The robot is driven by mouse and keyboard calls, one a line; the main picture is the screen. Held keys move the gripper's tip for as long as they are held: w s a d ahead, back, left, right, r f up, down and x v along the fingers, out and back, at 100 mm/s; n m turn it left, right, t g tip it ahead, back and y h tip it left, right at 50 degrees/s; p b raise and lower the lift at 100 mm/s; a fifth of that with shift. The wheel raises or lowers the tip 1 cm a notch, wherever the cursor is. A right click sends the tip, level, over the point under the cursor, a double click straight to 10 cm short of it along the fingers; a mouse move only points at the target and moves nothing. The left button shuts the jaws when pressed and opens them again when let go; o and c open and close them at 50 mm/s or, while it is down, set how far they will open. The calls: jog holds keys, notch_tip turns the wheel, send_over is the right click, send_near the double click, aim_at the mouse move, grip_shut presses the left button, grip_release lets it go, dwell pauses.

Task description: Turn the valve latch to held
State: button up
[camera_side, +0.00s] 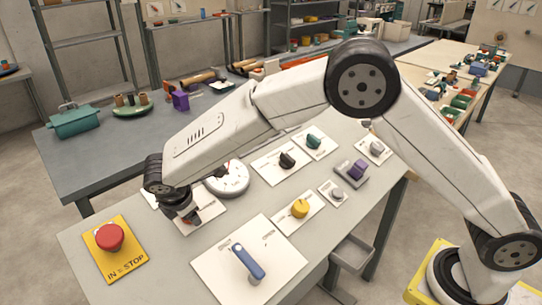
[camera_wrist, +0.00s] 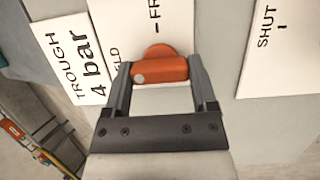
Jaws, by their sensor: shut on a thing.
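The valve latch (camera_wrist: 160,68) is an orange knob with a bar-shaped handle and a grey dot at its left end, on a white plate (camera_wrist: 128,22). The plate bears the partly hidden words "ELD" and "FR". My gripper (camera_wrist: 160,72) has one finger at each end of the orange bar and is shut on it. The bar lies nearly level across the wrist view.
A white dial (camera_side: 227,178) stands close behind my gripper. A red stop button (camera_side: 110,237) on a yellow plate is to the left, and a blue lever (camera_side: 248,262) is in front. A yellow knob (camera_side: 299,208) and several other controls are to the right.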

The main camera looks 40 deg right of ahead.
jog(key=o, duration=1.2)
jog(key=shift+c, duration=0.2)
jog(key=shift+r, duration=0.1)
jog(key=v, duration=0.7)
jog(key=shift+a+r, duration=0.2)
jog(key=shift+r, duration=0.05)
jog(key=shift+s, duration=0.15)
jog(key=s+d+f+m+y, duration=0.1)
jog(key=s+d+f+m, duration=0.1)
jog(key=s+d+m, duration=0.6)
jog(key=s+d+f+m+y, duration=0.2)
jog(key=s+d+m, duration=0.7)
jog(key=d, duration=0.8)
jog(key=s+f, duration=0.1)
jog(key=s, duration=0.2)
jog(key=shift+d+m+g+y, duration=0.15)
jog(key=shift+m+g+y, duration=0.15)
jog(key=shift+g, duration=0.1)
